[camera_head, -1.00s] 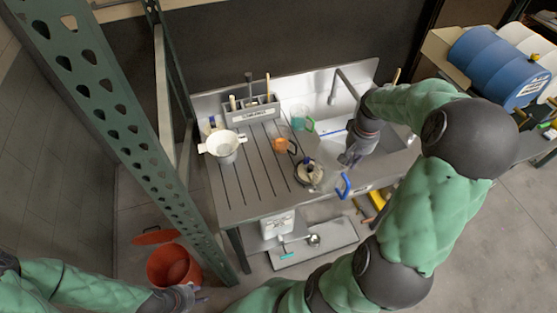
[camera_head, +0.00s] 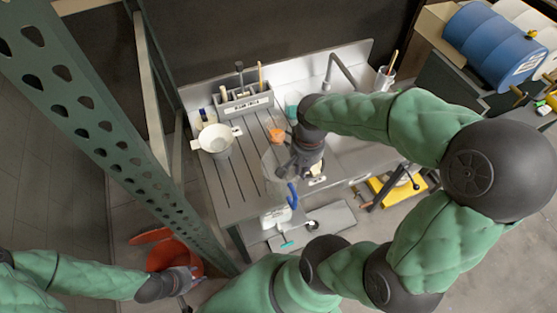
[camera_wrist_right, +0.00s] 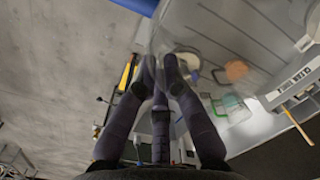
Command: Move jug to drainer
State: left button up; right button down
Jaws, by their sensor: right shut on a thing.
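A clear jug (camera_head: 272,166) with a blue handle (camera_head: 292,195) is in my right gripper (camera_head: 287,168), over the right part of the grooved drainer (camera_head: 226,184) in the head view. I cannot tell whether its base touches the drainer. In the right wrist view the gripper (camera_wrist_right: 160,70) has its fingers shut at the jug's clear wall (camera_wrist_right: 205,30), and the blue handle (camera_wrist_right: 138,4) shows at the top edge. My left gripper (camera_head: 187,281) hangs low beside the red bucket, away from the drainer; its fingers are too small to read.
A white bucket-like container (camera_head: 216,141) stands on the drainer's left, and a grey caddy (camera_head: 246,103) at its back. An orange-tinted vessel (camera_head: 277,135) and a green one (camera_head: 292,106) are close behind the jug. A green rack post (camera_head: 120,150) rises at the left.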

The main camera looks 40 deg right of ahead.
aim_at(295, 184)
jog(key=a, duration=0.1)
jog(key=s+a, duration=0.2)
jog(key=a, duration=0.1)
jog(key=shift+s+a+f, duration=0.1)
jog(key=shift+f, duration=0.3)
jog(key=w+d+f+b, duration=0.1)
jog(key=w+d+f, duration=0.8)
jog(key=f, duration=0.3)
jog(key=shift+d+f, duration=0.4)
jog(key=shift+d, duration=0.25)
jog(key=shift+f, duration=0.15)
jog(key=c, duration=1.4)
grip_release()
jog(key=shift+o, duration=0.2)
